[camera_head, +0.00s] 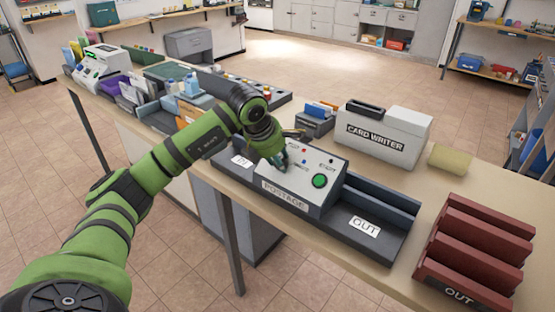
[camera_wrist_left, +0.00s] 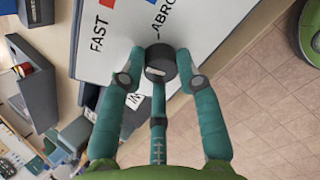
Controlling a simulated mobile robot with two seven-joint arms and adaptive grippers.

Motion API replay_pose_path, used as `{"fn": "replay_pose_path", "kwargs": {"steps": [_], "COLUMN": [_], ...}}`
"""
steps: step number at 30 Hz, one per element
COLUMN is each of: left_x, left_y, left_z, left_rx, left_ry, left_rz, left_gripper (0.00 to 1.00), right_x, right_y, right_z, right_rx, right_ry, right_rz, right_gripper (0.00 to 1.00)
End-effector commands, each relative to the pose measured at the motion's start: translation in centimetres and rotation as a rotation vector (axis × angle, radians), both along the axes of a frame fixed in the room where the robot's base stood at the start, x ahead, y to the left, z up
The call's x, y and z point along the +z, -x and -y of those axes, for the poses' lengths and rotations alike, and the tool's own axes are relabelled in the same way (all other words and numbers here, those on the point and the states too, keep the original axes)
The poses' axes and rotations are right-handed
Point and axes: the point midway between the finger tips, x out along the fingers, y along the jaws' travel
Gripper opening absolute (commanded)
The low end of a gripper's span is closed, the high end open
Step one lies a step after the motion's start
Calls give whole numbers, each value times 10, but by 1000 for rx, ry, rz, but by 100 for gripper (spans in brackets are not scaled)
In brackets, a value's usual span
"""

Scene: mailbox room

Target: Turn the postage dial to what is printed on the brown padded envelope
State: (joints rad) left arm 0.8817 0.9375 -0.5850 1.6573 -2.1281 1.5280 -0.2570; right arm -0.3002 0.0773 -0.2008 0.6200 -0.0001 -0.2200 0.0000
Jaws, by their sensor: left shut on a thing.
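The postage machine (camera_head: 326,168) is a light box with a sloped face, a round green button and the label POSTAGE on its front. Its dial (camera_wrist_left: 158,60) is a dark round knob, with FAST and a partly covered label ending near "ABRO" printed around it in the left wrist view. My left gripper (camera_head: 281,160) is shut on the dial, its teal fingers on both sides of the knob. In the head view the gripper hides the dial. A tan, puffy item (camera_head: 451,159) lies right of the card writer; I cannot tell whether it is the envelope, and no print on it is readable.
An OUT tray (camera_head: 383,246) adjoins the machine on the right, and a red OUT rack (camera_head: 470,250) stands at the front right. The card writer (camera_head: 388,137) is behind. Several trays and boxes line the table to the left.

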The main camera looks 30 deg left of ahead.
Motion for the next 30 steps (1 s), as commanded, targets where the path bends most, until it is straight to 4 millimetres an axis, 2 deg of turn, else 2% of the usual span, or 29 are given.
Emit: {"fn": "replay_pose_path", "kwargs": {"steps": [20,30], "left_x": [-7,-8], "left_y": [4,4], "left_z": [-2,-2], "left_rx": [-15,-111], "left_ry": [-19,-85], "left_rz": [-21,-17], "left_gripper": [1,1], "right_x": [-2,-7], "right_y": [0,0], "right_z": [3,3], "right_rx": [-1,-1], "right_ry": [3,4], "right_rz": [0,0], "right_gripper": [40,40]}}
